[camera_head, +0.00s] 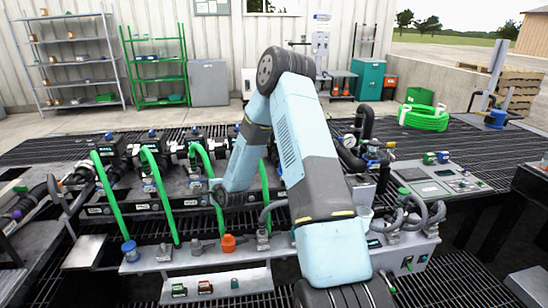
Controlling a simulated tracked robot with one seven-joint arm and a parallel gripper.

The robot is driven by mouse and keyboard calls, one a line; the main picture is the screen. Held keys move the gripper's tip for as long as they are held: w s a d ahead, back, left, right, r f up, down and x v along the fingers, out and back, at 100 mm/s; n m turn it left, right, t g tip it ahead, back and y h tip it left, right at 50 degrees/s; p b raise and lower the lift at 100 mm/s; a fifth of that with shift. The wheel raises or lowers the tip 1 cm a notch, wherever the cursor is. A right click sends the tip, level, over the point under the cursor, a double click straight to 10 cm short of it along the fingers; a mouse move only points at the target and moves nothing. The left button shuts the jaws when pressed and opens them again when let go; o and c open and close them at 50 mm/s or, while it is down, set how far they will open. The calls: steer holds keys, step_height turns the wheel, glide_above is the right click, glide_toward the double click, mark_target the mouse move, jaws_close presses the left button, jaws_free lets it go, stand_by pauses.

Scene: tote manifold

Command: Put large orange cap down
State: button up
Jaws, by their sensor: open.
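An orange cap (229,243) sits on the grey ledge of the front bench (150,262), left of my forearm. My arm bends down so that its end, with my gripper (220,200), is above and slightly left of the cap. A gap shows between them in the picture. My gripper is open and the cap stands apart from it. The fingers are small and dark here, and their detail is hard to see.
Green hoses (160,195) arch down to the ledge on both sides of my gripper. A blue cap (130,250) and grey fittings (164,253) sit along the ledge. A control panel (435,185) stands at right. A lower shelf (215,287) holds small coloured parts.

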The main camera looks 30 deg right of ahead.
steer(key=s+d+r+n+g+h, duration=0.15)
steer(key=s+r+n, duration=0.5)
steer(key=r, duration=0.65)
steer(key=s+d+r+n+g+h, duration=0.1)
steer(key=s+d+r+n+g, duration=0.2)
steer(key=s+r, duration=0.8)
steer(key=s+r+n+g, duration=0.1)
steer(key=s+r+n, duration=0.2)
steer(key=s, duration=0.7)
steer(key=s+r+n+g, duration=0.1)
steer(key=s+r, duration=0.4)
steer(key=s, duration=0.5)
steer(key=s+r+n+g, duration=0.1)
steer(key=s+r+n, duration=0.3)
steer(key=s, duration=0.7)
steer(key=shift+d+n+h, duration=0.25)
steer(key=shift+n+h, duration=0.1)
steer(key=shift+r, duration=0.1)
steer(key=shift+c, duration=0.3)
